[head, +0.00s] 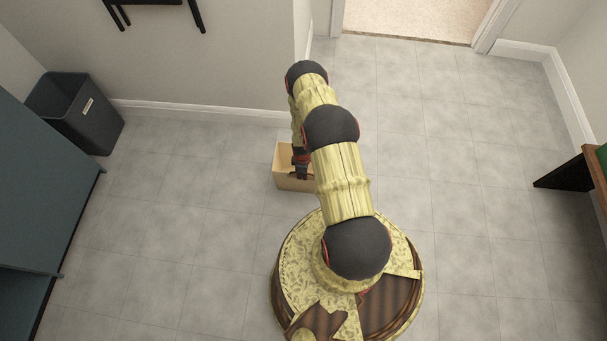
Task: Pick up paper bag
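The paper bag (286,158) is a tan, box-like bag standing on the grey tiled floor near the wall corner, in the upper middle of the head view. Its top looks open, and its right part is hidden behind my arm. My gripper (301,173) is dark and points down at the bag, overlapping its front part in the view. The fingers are small and partly covered by the arm, so I cannot tell whether they are open, shut or touching the bag.
A dark grey bin (84,113) stands by the left wall, beside a blue-grey cabinet (35,190). A wall end (301,70) rises just behind the bag. A wooden table or bench (597,172) is at the right edge. The floor between is clear, with a doorway (415,18) at the back.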

